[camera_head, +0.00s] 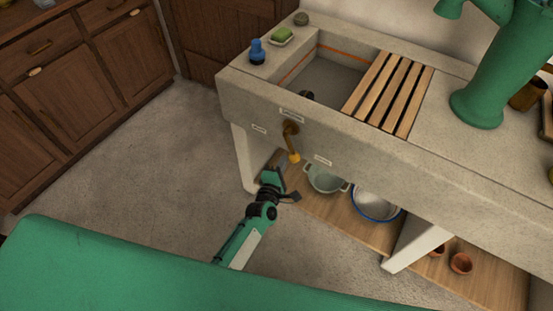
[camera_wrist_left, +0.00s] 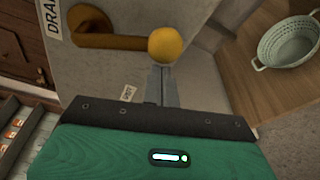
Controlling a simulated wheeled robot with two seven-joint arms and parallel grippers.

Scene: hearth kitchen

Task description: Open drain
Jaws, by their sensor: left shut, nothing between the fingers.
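The drain lever (camera_head: 291,138) is a brown bent handle on the front face of the stone sink (camera_head: 350,148). It hangs down and ends in a yellow knob (camera_head: 295,158). In the left wrist view the lever (camera_wrist_left: 110,41) runs sideways to the knob (camera_wrist_left: 165,45), beside a label that begins "DRA" (camera_wrist_left: 52,18). My left gripper (camera_wrist_left: 162,86) is shut and empty, its fingertips close to the knob; I cannot tell if they touch. In the head view my left gripper (camera_head: 274,180) is below the knob. My right gripper is not in view.
The basin (camera_head: 325,82) has a slatted wooden rack (camera_head: 392,90) beside it. A blue bottle (camera_head: 257,52) and green soap (camera_head: 282,35) stand on the rim. Below, a wooden shelf (camera_head: 350,222) holds a pale green colander (camera_head: 325,180) and a white basin (camera_head: 375,202). Floor on the left is clear.

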